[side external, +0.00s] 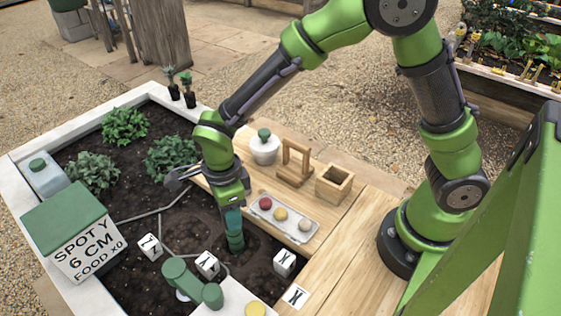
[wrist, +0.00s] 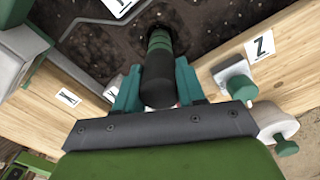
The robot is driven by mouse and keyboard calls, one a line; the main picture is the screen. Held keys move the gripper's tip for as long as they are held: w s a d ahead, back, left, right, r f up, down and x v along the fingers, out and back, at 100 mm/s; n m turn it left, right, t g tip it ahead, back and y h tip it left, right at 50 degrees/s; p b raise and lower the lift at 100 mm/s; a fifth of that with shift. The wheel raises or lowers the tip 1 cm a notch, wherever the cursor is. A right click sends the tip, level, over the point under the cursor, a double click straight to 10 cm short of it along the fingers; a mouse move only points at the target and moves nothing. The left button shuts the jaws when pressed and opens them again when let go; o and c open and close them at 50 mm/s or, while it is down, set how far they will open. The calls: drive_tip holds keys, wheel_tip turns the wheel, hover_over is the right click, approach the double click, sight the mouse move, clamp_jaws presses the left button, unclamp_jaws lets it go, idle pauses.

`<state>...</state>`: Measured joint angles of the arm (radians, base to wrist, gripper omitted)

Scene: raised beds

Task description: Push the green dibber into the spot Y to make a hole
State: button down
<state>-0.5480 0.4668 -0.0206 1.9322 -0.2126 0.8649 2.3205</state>
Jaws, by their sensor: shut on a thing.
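My gripper (side external: 233,208) points down over the dark soil bed and is shut on the green dibber (side external: 235,240). In the wrist view, the teal fingers (wrist: 158,88) close around the dibber's dark handle, and its green banded part (wrist: 160,42) extends to the soil. The dibber is roughly upright, its lower end at the soil; I cannot tell how deep it is. A green-roofed sign (side external: 88,250) reads "SPOT Y 6 CM". White lettered markers (side external: 150,246), (side external: 207,263) and (side external: 284,262) stand around the soil; their letters are hard to read for certain.
A wooden ledge (side external: 335,222) holds a tray of coloured discs (side external: 283,218), a white jar (side external: 264,150) and wooden pieces (side external: 334,184). Leafy plants (side external: 168,155) grow behind the gripper. Grey tubing (side external: 160,212) crosses the soil, and green cylindrical objects (side external: 180,277) lie at the front.

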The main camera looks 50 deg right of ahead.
drive_tip(key=shift+f, duration=1.05)
idle(1.6)
drive_tip(key=shift+f, duration=0.45)
drive_tip(key=shift+r, duration=0.1)
drive_tip(key=shift+r, duration=6.2)
